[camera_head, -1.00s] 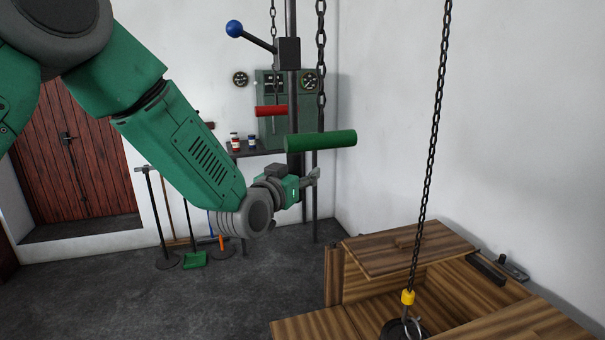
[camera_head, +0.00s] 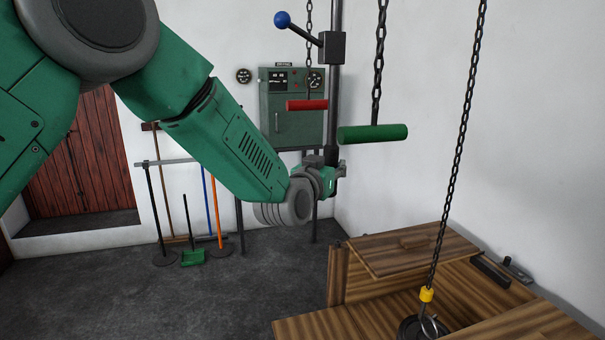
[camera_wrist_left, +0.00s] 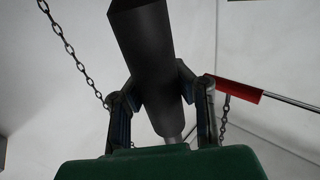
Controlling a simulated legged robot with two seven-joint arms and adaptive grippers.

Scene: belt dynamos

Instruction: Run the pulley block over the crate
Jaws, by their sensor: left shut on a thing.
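The wooden crate (camera_head: 302,328) stands at the lower right, with a flat panel on top. A chain (camera_head: 459,150) hangs down to a yellow fitting (camera_head: 427,294) above a dark round thing with a metal ring (camera_head: 429,326); I cannot tell whether they are joined. A dark upright post (camera_head: 336,95) carries a lever with a blue ball (camera_head: 282,19). My left gripper (camera_head: 338,172) is shut on the post's lower part. The wrist view shows the dark post (camera_wrist_left: 150,65) between both fingers (camera_wrist_left: 165,105). My right gripper is out of view.
A green handle (camera_head: 373,133) and a red handle (camera_head: 307,105) hang on chains near the post. A green control cabinet (camera_head: 291,118) is on the back wall. Several tools, including a green dustpan (camera_head: 193,257), stand at the left.

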